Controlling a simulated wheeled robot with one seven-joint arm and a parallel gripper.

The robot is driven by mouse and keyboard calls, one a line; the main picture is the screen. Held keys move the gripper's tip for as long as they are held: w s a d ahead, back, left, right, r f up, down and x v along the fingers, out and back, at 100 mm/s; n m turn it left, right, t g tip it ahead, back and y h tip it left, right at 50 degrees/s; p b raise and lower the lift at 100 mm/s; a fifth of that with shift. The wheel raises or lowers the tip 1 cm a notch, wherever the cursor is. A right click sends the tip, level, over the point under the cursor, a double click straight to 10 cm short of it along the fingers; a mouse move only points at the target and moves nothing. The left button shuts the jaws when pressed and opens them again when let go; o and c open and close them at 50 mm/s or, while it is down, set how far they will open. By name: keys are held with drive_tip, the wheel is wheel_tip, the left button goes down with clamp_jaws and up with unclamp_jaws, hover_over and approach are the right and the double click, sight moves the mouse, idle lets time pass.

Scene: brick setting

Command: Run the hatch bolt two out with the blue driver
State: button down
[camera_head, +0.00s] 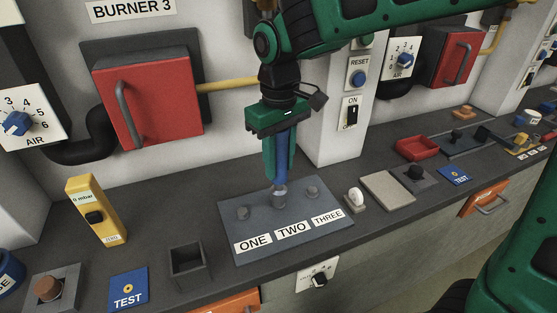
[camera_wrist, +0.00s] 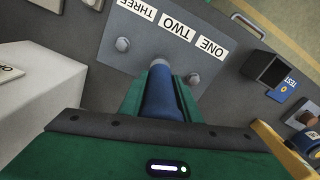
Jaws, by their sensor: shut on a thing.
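The grey hatch plate (camera_head: 235,222) lies on the dark counter with three bolts and the labels ONE, TWO and THREE. My gripper (camera_head: 280,165) is shut on the blue driver (camera_head: 281,160), which stands upright over the middle bolt, bolt two (camera_head: 279,195). The driver's lower end appears to meet that bolt; whether it is fully seated I cannot tell. Bolt one (camera_head: 242,213) and bolt three (camera_head: 312,191) stand clear on either side. In the wrist view the blue driver (camera_wrist: 160,95) hides bolt two, and the plate (camera_wrist: 110,45) shows beyond it.
A square dark holder (camera_head: 186,262) and a blue TEST tag (camera_head: 128,290) stand left of the plate. A white knob (camera_head: 355,198) and a beige pad (camera_head: 388,191) are to the right. A red burner door (camera_head: 150,100) is behind.

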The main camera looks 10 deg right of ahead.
sight(279, 141)
drive_tip(key=shift+s+f, duration=0.1)
drive_tip(key=shift+f, duration=0.9)
idle(1.5)
drive_tip(key=shift+r, duration=3.7)
drive_tip(key=shift+r, duration=0.1)
